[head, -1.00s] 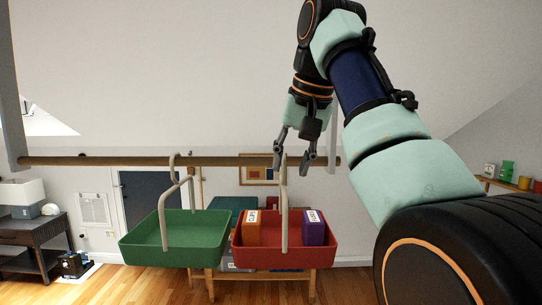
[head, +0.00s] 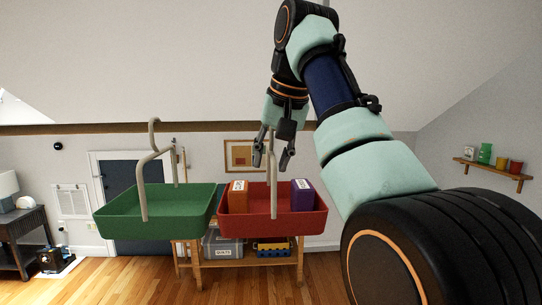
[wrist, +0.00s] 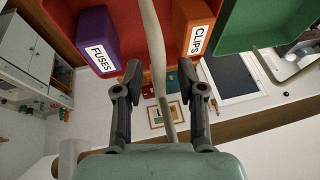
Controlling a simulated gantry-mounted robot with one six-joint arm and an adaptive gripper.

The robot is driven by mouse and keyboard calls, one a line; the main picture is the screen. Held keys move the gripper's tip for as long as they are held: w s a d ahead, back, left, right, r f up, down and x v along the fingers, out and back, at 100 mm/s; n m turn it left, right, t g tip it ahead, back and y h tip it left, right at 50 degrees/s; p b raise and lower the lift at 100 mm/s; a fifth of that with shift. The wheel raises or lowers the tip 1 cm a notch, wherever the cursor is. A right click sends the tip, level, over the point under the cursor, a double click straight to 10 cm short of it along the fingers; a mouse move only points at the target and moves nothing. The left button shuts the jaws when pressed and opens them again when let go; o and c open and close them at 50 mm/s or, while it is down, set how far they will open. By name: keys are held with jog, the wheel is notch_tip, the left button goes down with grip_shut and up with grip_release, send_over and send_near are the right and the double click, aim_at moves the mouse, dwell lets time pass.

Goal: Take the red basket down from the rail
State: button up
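The red basket (head: 272,225) hangs level at the rail (head: 60,128) by a tall grey handle (head: 273,190), right of centre in the head view. It holds an orange CLIPS box (head: 238,197) and a purple FUSES box (head: 302,196). My gripper (head: 274,160) is open and empty, pointing down at the upper handle. In the wrist view the handle (wrist: 158,60) passes between the spread fingers of my gripper (wrist: 160,73), with a gap on each side. The handle's top is partly hidden behind my gripper in the head view.
A green basket (head: 155,212), empty, hangs close on the left, its hook (head: 154,130) over the rail. Behind and below stands a wooden table (head: 240,262) with bins on its shelf. A wall shelf (head: 495,168) is at the right.

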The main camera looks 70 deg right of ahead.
grip_shut()
jog(key=shift+r+p, duration=1.75)
jog(key=shift+p, duration=0.15)
jog(key=shift+s+a, duration=0.1)
